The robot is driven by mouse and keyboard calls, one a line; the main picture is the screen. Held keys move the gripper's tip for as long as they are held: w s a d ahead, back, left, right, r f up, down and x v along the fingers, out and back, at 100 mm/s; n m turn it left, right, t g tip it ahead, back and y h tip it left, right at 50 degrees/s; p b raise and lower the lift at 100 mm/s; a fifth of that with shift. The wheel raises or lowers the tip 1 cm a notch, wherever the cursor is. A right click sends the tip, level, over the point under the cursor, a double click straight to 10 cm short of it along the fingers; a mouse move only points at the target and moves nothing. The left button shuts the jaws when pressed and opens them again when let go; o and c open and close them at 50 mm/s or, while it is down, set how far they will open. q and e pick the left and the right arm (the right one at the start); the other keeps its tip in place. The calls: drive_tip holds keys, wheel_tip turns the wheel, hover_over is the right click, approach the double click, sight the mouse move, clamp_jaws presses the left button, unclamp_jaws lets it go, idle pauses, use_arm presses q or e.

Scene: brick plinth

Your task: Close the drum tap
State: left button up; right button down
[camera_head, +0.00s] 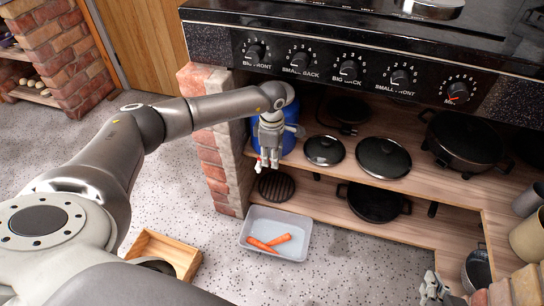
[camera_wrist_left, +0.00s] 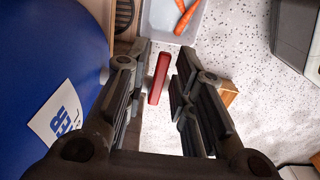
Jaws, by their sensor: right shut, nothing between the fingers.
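The blue drum (camera_head: 289,138) stands on the shelf under the counter, partly hidden behind my left gripper (camera_head: 266,164). In the left wrist view the drum (camera_wrist_left: 50,45) fills the left side and bears a white label (camera_wrist_left: 60,115). The red tap handle (camera_wrist_left: 159,78) shows between the fingers of my left gripper (camera_wrist_left: 163,58), nearer the left finger. Those fingers are apart, with a gap on the handle's right. The tap's body is hidden. My right gripper (camera_head: 434,289) is shut and empty at the bottom edge of the head view.
A grey tray (camera_head: 252,251) with carrots (camera_head: 262,244) lies on the speckled floor below the drum. A wooden box (camera_head: 187,254) is left of it. Lidded pans (camera_head: 384,157) stand right of the drum. A brick pillar (camera_head: 212,160) stands left; the counter with knobs overhangs.

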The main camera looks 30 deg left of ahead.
idle(0.3)
use_arm(q)
wheel_tip(320, 180, up, 12)
drive_tip(key=shift+f, duration=0.1)
idle(0.4)
drive_tip(key=shift+d, duration=0.1)
